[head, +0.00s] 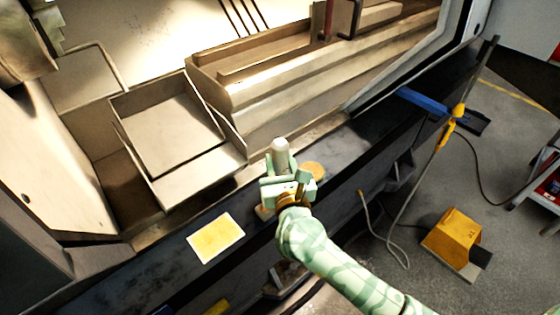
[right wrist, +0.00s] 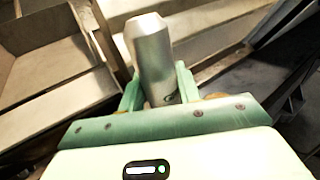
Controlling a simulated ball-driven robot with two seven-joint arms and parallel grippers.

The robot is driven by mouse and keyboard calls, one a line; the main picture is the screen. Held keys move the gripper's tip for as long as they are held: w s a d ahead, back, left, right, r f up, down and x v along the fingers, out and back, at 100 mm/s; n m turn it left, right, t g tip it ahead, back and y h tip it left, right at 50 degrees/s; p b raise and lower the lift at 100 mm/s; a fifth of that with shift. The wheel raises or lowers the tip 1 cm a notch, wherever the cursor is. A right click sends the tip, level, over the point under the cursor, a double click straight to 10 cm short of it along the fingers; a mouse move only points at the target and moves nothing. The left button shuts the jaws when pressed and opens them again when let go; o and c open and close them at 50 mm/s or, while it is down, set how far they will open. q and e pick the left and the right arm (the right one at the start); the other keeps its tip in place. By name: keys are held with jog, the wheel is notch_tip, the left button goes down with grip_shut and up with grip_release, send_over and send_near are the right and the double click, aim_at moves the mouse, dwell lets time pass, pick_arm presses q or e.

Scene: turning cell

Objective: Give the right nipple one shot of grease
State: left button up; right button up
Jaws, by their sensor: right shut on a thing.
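My right gripper (head: 283,178) is shut on a silver-grey cylinder (head: 280,149), which stands up between its fingers over the machine's front ledge. In the right wrist view, the same cylinder (right wrist: 153,58) has a bevelled end and sits between the two green fingers (right wrist: 155,90). Whether it touches the ledge is hidden by the gripper. I cannot make out a grease nipple in either view. My left gripper is not in view.
A yellow card (head: 215,238) lies on the dark ledge (head: 165,262) left of the gripper. An open metal tray (head: 175,135) is inside the machine. A yellow pedal box (head: 453,238) and hoses are at right.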

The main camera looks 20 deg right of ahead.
aim_at(280, 142)
pick_arm(q)
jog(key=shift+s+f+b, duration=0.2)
jog(key=shift+b, duration=0.1)
pick_arm(e)
jog(key=shift+d+f, duration=0.1)
jog(key=shift+f, duration=0.4)
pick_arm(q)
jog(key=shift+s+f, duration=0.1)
pick_arm(e)
jog(key=shift+w+d+f, duration=0.1)
jog(key=shift+d+f, duration=0.05)
jog(key=shift+f, duration=0.35)
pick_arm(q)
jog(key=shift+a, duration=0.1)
pick_arm(e)
jog(key=shift+a+r+p, duration=0.25)
jog(key=shift+r+p, duration=0.2)
jog(key=shift+r, duration=0.55)
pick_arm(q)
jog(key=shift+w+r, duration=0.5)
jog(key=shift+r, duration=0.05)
pick_arm(e)
jog(key=shift+r, duration=0.2)
pick_arm(q)
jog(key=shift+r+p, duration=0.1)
jog(key=shift+p, duration=0.2)
pick_arm(e)
jog(key=shift+r, duration=0.2)
